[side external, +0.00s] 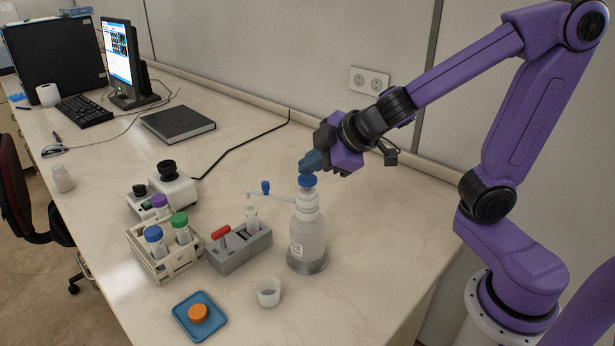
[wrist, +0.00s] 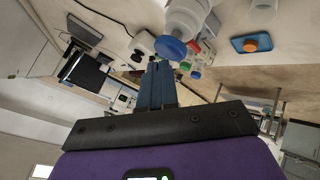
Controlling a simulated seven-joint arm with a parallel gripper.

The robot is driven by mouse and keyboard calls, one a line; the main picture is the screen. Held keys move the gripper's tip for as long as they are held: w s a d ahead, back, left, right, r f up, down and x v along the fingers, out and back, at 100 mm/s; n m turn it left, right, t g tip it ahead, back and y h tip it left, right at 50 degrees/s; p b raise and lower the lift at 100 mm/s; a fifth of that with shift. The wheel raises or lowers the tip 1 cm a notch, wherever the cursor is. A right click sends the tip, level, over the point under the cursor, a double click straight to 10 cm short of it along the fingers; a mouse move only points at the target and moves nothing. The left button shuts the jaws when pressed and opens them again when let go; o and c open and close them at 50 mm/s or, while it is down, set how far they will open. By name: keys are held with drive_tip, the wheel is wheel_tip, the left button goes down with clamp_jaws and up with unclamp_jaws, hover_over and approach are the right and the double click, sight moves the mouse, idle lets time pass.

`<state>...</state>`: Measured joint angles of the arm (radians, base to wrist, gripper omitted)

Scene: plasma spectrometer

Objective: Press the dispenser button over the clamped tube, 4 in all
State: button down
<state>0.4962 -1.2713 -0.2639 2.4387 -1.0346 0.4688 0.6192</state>
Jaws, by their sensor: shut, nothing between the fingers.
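A white dispenser bottle (side external: 307,240) with a blue button (side external: 308,181) on top stands upright on a round grey base. Its thin spout reaches left over a clear tube (side external: 251,216) in a grey clamp block (side external: 240,250) with a red handle (side external: 221,237). My gripper (side external: 308,164) is shut and empty, its fingertips at or just above the blue button; contact cannot be told. In the wrist view the shut blue fingers (wrist: 157,85) lie beside the blue button (wrist: 171,48). The liquid level in the tube is too small to tell.
A wooden rack (side external: 165,262) holds tubes with blue, green and purple caps, left of the clamp. A blue dish (side external: 187,326) with an orange cap (side external: 198,314) and a small clear cup (side external: 268,292) lie in front. A white instrument (side external: 175,188) stands behind the rack.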

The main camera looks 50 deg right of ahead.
sight(311, 179)
drive_tip(key=shift+f, duration=0.8)
idle(0.9)
drive_tip(key=shift+r, duration=1.25)
drive_tip(key=shift+r, duration=2.5)
idle(0.6)
wheel_tip(311, 179, up, 4)
drive_tip(key=shift+f, duration=0.1)
idle(0.4)
drive_tip(key=shift+f, duration=0.15)
